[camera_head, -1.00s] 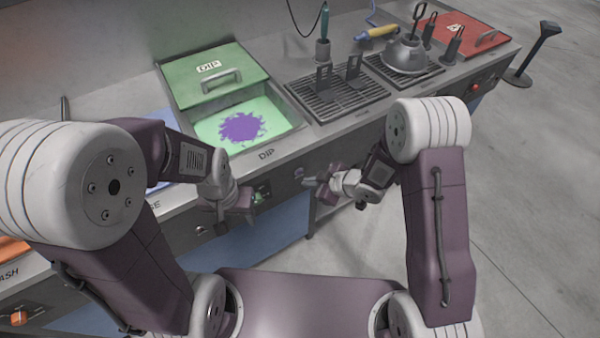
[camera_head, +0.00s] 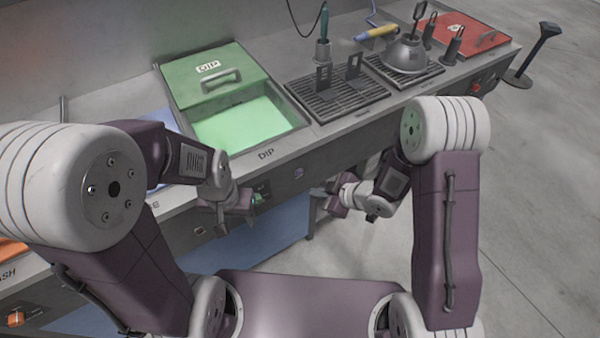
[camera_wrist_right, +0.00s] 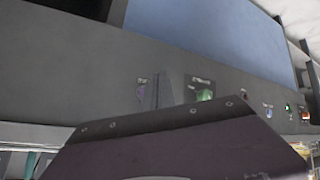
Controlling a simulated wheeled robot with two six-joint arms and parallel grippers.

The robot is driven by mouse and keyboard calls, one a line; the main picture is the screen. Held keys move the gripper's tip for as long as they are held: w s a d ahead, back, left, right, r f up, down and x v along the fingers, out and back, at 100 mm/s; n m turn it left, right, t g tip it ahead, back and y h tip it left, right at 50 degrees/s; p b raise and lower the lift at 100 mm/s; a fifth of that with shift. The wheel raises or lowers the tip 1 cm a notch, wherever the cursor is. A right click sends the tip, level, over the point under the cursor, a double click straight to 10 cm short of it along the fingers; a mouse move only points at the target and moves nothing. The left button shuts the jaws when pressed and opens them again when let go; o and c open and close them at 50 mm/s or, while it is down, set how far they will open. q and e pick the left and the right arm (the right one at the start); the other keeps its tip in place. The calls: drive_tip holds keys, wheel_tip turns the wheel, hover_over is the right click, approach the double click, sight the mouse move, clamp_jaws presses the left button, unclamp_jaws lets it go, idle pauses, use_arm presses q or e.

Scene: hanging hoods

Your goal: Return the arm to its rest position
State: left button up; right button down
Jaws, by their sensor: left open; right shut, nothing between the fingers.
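My right gripper (camera_head: 335,195) is shut and empty. It hangs in front of the counter's front face, over the gap at the right, apart from everything. In the right wrist view its thin finger (camera_wrist_right: 168,92) stands up before the dark front panel with small coloured knobs. My left gripper (camera_head: 226,213) is open and empty. It is low in front of the counter, below and left of the DIP label, partly hidden by its own wrist.
The counter holds a DIP basin (camera_head: 245,127) with pale green content, its green lid (camera_head: 212,73) behind it.

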drive_tip(key=w+d+r+m+t+h+p, duration=0.1)
drive_tip(key=w+d+r+p, duration=0.15)
drive_tip(key=r, duration=0.45)
drive_tip(key=w+d+r+m+t+h+p, duration=0.1)
drive_tip(key=d+r+t+p, duration=0.1)
drive_tip(key=r+p, duration=0.35)
drive_tip(key=w+d+r+m+t+h+p, duration=0.1)
drive_tip(key=w+d+r, duration=0.15)
drive_tip(key=r, duration=0.55)
drive_tip(key=s+d+r+m+g+h+p, duration=0.2)
drive_tip(key=s+d+m+g+h, duration=0.15)
drive_tip(key=s+d+m, duration=0.55)
drive_tip(key=s+f+m+g, duration=0.3)
drive_tip(key=s+f+g, duration=0.1)
drive_tip(key=s, duration=0.6)
drive_tip(key=shift+s+d+f+g+h, duration=0.15)
drive_tip(key=shift+f+g+h, duration=0.15)
drive_tip(key=shift+g+h, duration=0.15)
drive_tip(key=shift+s, duration=0.1)
